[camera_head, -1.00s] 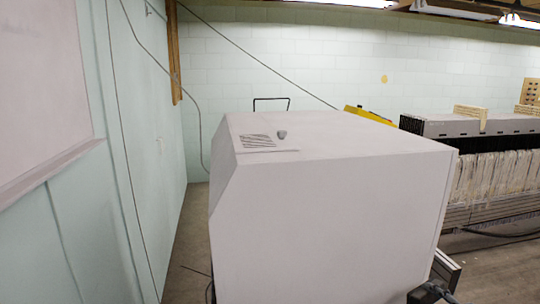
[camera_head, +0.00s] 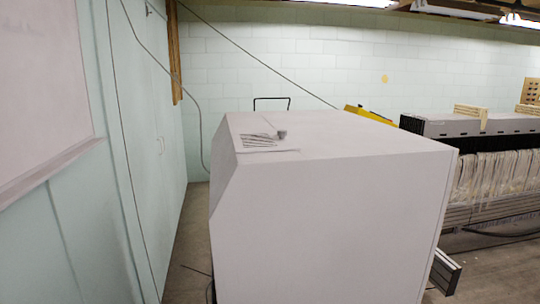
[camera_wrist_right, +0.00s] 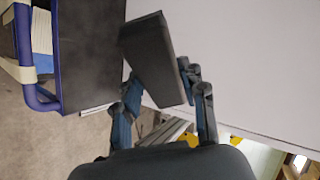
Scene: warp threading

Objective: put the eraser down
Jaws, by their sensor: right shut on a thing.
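A dark grey block, the eraser (camera_wrist_right: 152,58), shows in the right wrist view. It is tilted, its far end up and to the left. My right gripper (camera_wrist_right: 162,92) is shut on its near end, with blue and black fingers on both sides. The block is beside a large pale surface; I cannot tell whether they touch. Neither gripper shows in the head view now, and my left gripper is in no view.
A machine (camera_head: 490,180) with pale threads stands at right. A dark panel with a purple frame (camera_wrist_right: 62,85) is left in the wrist view.

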